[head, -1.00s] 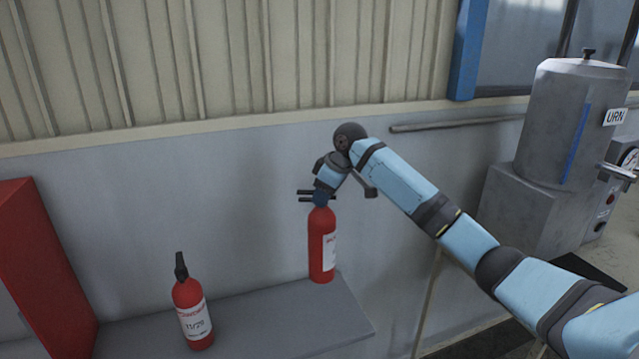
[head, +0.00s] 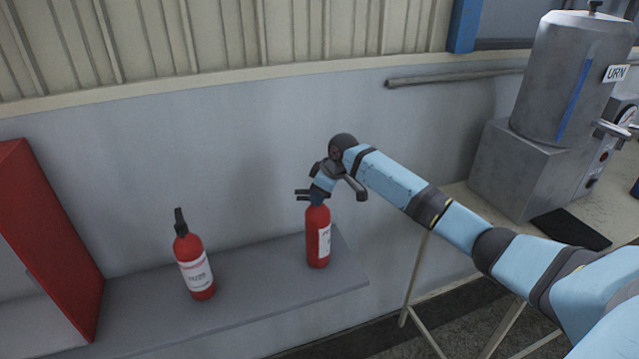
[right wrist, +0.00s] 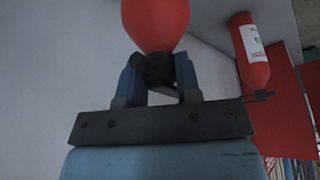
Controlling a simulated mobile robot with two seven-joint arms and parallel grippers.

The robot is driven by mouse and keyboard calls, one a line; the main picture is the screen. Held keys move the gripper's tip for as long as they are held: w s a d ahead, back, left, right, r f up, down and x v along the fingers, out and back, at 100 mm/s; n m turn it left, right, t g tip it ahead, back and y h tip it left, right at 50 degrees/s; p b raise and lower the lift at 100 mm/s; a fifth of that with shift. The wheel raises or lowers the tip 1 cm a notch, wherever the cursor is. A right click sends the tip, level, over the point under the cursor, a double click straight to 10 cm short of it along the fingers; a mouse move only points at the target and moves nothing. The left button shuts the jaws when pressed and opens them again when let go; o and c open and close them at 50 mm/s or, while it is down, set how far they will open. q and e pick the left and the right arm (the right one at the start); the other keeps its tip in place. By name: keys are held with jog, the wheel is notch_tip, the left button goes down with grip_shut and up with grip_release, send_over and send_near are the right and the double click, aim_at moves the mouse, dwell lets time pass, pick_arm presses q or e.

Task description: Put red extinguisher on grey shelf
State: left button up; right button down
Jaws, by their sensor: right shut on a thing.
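A red extinguisher (head: 317,240) with a white label is upright at the right part of the grey shelf (head: 255,300). Its base appears at the shelf surface; whether it bears on it I cannot tell for sure. My right gripper (head: 317,199) is shut on its top from above. In the right wrist view the gripper (right wrist: 160,75) has its blue fingers on either side of the dark neck below the red body (right wrist: 157,22). A second red extinguisher (head: 194,266) with a black top stands to the left on the shelf. My left gripper is not in view.
A red cabinet (head: 50,235) stands at the shelf's left end. Shelf room is clear between the two extinguishers. A grey urn (head: 567,80) on a block stands at the right on a table. A wall is close behind the shelf.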

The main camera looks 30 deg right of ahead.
dwell(0.3)
jog(key=c, duration=0.8)
grip_release()
jog(key=shift+f, duration=0.15)
